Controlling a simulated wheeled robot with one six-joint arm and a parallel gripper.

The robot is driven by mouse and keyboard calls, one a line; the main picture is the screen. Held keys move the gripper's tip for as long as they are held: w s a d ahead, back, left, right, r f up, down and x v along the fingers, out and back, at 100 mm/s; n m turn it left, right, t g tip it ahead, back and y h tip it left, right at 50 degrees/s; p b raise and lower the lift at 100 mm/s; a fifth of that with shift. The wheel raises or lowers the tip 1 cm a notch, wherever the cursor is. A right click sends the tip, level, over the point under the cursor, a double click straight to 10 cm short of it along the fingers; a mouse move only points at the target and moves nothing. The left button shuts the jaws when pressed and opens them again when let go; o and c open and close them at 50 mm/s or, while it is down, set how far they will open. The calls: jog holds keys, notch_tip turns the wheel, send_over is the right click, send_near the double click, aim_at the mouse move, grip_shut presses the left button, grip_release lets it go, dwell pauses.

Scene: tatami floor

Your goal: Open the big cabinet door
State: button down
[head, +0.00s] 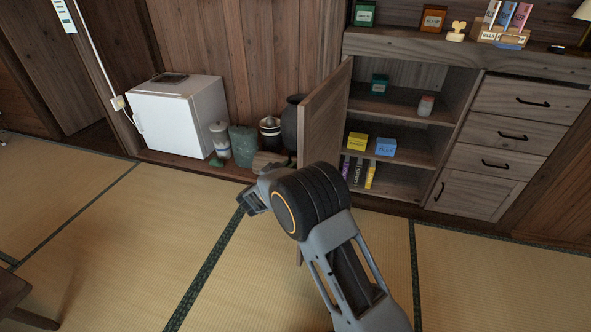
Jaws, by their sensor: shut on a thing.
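The big cabinet door (325,115) is swung well out from the wooden cabinet (415,42), standing edge-on to the left of the opening. Its outer face is turned left, and its handle is not visible. My gripper (254,194) is low beside the door's bottom front corner, partly covered by my dark wrist joint. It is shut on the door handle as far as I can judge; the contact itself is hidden. The open compartment shows a shelf (398,143) with a yellow box (356,143) and a blue box (386,146).
A small white fridge (176,122), several pots and a dark vase (292,122) stand left of the door. Drawers (513,130) are shut at right. A low wooden piece (18,300) is at bottom left. The tatami floor (120,235) is otherwise clear.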

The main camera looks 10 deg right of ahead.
jog(key=shift+w+a+r, duration=0.15)
jog(key=shift+w+a, duration=0.05)
jog(key=shift+w, duration=0.1)
jog(key=c, duration=1.5)
grip_release()
jog(key=shift+d, duration=0.1)
jog(key=shift+c, duration=0.2)
jog(key=p+v, duration=0.4)
jog(key=v, duration=1)
jog(key=shift+w, duration=0.15)
